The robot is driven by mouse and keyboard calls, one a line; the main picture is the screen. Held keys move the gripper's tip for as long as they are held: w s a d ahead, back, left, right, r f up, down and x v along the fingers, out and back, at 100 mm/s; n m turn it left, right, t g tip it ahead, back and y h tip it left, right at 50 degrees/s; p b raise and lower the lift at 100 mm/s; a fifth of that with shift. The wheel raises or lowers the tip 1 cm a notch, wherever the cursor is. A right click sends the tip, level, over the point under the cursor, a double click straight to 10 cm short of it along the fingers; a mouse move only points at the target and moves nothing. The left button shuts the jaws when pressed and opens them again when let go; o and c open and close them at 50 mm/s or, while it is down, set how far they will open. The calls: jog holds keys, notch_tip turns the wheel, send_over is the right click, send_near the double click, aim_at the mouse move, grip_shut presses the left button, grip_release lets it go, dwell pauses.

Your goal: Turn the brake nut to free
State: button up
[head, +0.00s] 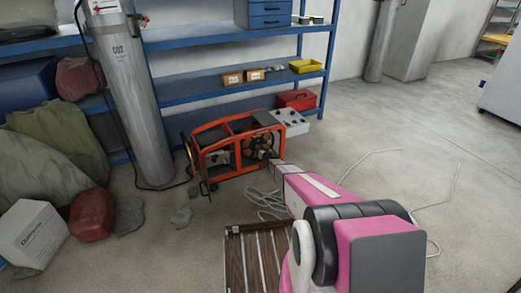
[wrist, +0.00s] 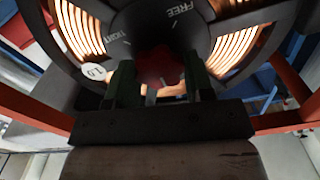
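The brake nut (wrist: 160,66) is a dark red knob at the hub of a dark reel (wrist: 190,20) in the wrist view. "FREE" is printed on the reel at upper right of the nut, and another word that looks like "TIGHT" at upper left, each near a pale tick. My gripper (wrist: 160,82) has one dark green finger on each side of the nut. The fingers overlap its edges, and I cannot tell whether they press on it. In the head view my gripper (head: 271,160) is at the orange-framed machine (head: 215,152), and the nut is hidden.
A grey gas cylinder (head: 128,90) stands left of the machine. Blue shelving (head: 185,90) is behind it, with a red box (head: 296,99) at right. A cable (head: 265,198) lies coiled on the floor. Open floor (head: 430,150) lies to the right.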

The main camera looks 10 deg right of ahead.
jog(key=shift+n, duration=0.3)
jog(key=n, duration=2.6)
jog(key=shift+s+a+f, duration=0.15)
jog(key=shift+a+f, duration=0.05)
jog(key=shift+f, duration=0.15)
jog(key=shift+n, duration=0.3)
jog(key=o, duration=0.9)
